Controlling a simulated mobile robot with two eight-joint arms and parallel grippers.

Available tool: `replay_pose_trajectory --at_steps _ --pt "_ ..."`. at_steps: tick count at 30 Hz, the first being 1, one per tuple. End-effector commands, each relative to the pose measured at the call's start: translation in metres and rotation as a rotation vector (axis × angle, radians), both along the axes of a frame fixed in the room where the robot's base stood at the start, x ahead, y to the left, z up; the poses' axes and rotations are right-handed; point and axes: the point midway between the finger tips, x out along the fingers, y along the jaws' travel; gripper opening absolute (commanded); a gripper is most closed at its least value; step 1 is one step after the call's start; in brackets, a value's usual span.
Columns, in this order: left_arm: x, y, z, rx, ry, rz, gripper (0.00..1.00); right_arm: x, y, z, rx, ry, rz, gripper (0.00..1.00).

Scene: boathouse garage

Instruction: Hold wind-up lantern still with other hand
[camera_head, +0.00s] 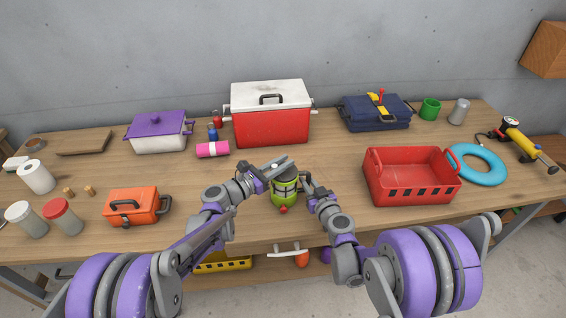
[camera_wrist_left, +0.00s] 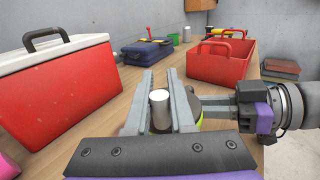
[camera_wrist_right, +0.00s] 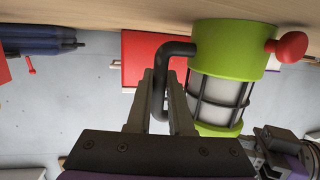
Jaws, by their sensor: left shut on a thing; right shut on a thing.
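The wind-up lantern (camera_head: 285,190) stands upright near the table's front edge, with green ends, a dark cage and a red knob facing me. In the right wrist view, the lantern (camera_wrist_right: 225,66) appears upside down at right. My left gripper (camera_head: 276,165) is above the lantern, shut on a pale cylindrical piece at its top, which shows between the fingers in the left wrist view (camera_wrist_left: 160,110). My right gripper (camera_head: 306,182) is at the lantern's right side, shut on its black bent handle (camera_wrist_right: 163,85). The left gripper hides part of the lantern's top.
A red basket (camera_head: 410,190) stands to the right, a red cooler (camera_head: 270,127) behind, and an orange toolbox (camera_head: 133,206) to the left. A pink roll (camera_head: 213,149) lies behind left. The table's front edge (camera_head: 250,246) is close; bare wood surrounds the lantern.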

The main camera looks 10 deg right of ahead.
Motion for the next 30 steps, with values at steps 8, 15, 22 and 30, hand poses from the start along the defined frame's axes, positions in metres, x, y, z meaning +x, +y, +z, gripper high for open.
replay_pose_trajectory --at_steps 8,15,22,30 --pt "-0.0030 -0.0014 0.0013 -0.004 -0.002 0.226 0.00 0.0000 0.0007 0.0001 0.001 0.000 0.002 0.00" --pt "-0.0027 -0.0002 0.0026 -0.007 -0.007 0.373 0.00 -0.0001 0.0009 0.0000 0.000 0.000 0.002 0.00" --pt "-0.0030 0.0012 0.0015 -0.004 -0.005 0.449 0.00 0.0000 0.0006 0.0000 -0.001 0.000 0.002 0.00" --pt "-0.0030 0.0021 -0.0003 0.001 0.001 0.472 0.00 0.0000 0.0006 0.0002 0.001 0.000 0.001 0.00"
